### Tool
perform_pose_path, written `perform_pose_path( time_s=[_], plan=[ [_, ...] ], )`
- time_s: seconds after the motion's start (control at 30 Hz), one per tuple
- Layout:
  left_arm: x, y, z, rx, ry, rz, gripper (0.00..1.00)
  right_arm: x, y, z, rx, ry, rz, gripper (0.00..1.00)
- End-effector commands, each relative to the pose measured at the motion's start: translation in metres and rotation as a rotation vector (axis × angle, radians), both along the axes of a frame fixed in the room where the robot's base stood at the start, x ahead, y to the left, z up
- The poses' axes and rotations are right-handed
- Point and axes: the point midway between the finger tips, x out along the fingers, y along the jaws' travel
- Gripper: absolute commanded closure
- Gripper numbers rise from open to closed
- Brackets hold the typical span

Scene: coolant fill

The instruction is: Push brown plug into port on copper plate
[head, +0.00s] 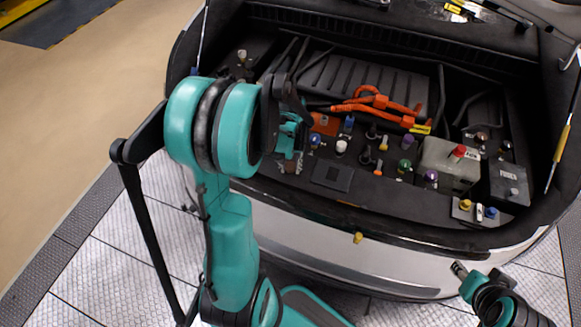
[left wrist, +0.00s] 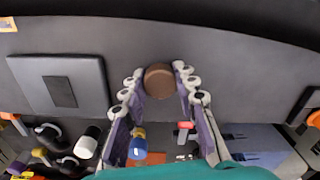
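The brown plug (left wrist: 160,80) shows as a round brown top between the fingertips of my left gripper (left wrist: 159,72) in the left wrist view. The fingers close against its two sides. In the head view my left gripper (head: 290,160) is low at the front left of the engine bay, and the plug is hard to make out there. The copper plate (head: 325,124) lies beyond the gripper, partly hidden by it; its port cannot be made out. My right gripper (head: 460,270) is at the lower right, outside the bay, too small to tell its state.
A dark square plate (head: 332,176) lies right of my left gripper. Several coloured plugs and caps stand behind it, with a white one (head: 341,146) near. Orange cables (head: 375,102) cross the back. A grey tank with a red cap (head: 458,151) stands at the right.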

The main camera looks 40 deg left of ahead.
Motion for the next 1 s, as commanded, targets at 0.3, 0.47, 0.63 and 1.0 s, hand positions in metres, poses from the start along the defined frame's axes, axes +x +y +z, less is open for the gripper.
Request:
perform_pose_path(
  time_s=[0.3,0.47,0.63,1.0],
  plan=[
    [0.000,0.000,0.001,0.000,0.000,0.000,0.84,0.000,0.000,0.000,0.000,0.000,0.000,0.60],
    [0.000,0.000,0.010,0.000,0.000,0.000,0.84,0.000,0.000,0.005,0.000,0.000,0.000,0.60],
    [0.000,0.000,0.036,0.000,0.000,0.000,0.84,0.000,0.000,0.017,0.000,0.000,0.000,0.60],
    [0.050,-0.056,0.087,0.000,0.000,-0.005,0.84,0.000,0.000,0.040,0.000,0.000,0.000,0.60]
  ],
)
